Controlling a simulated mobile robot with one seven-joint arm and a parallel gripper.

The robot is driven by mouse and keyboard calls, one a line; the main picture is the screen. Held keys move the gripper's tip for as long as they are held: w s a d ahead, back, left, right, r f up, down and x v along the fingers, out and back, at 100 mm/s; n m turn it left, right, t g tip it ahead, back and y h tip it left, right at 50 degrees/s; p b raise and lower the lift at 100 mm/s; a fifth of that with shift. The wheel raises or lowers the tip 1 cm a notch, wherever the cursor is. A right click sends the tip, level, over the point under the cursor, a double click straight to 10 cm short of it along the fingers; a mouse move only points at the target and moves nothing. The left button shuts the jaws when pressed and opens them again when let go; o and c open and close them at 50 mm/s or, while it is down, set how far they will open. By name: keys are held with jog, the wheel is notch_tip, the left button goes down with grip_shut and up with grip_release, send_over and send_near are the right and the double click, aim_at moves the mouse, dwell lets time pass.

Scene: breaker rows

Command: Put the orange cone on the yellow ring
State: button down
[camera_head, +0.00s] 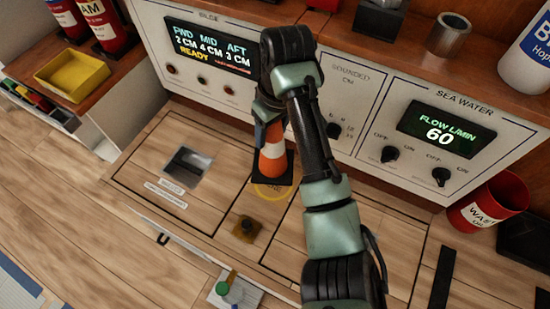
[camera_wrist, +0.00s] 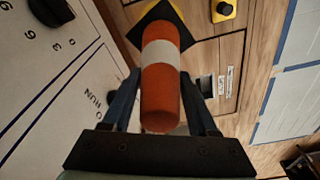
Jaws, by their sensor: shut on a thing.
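The orange cone (camera_head: 273,150) has a white band and a black square base. It stands roughly upright under my gripper (camera_head: 270,118), whose fingers are shut on its upper part. In the wrist view the cone (camera_wrist: 160,90) lies between the two fingers of my gripper (camera_wrist: 160,98), with its black base at the far end. The yellow ring (camera_head: 268,194) is marked on the wooden deck. The black base covers much of the ring, and its near edge shows below the base. I cannot tell whether the base touches the deck or hangs just above it.
A control panel (camera_head: 345,78) with displays and knobs stands close behind the cone. A yellow plate with a dark knob (camera_head: 247,228) lies in front of the ring. A recessed metal hatch (camera_head: 187,165) is to the left. A red bin (camera_head: 490,200) stands at the right.

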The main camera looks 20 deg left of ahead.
aim_at(278, 126)
notch_tip(278, 126, down, 8)
jog(key=b, duration=0.3)
jog(key=shift+f, duration=0.2)
jog(key=shift+c, duration=0.9)
grip_release()
jog(key=r+p, duration=0.1)
jog(key=r, duration=0.2)
jog(key=d+r+p, duration=0.1)
jog(key=r+p, duration=0.1)
jog(key=r, duration=0.2)
jog(key=s+r+p, duration=0.1)
jog(key=r+p, duration=0.1)
jog(key=r, duration=0.2)
jog(key=shift+d+r, duration=0.2)
jog(key=shift+r, duration=0.05)
jog(key=shift+d+r, duration=0.1)
jog(key=shift+r, duration=0.25)
jog(key=shift+s, duration=0.1)
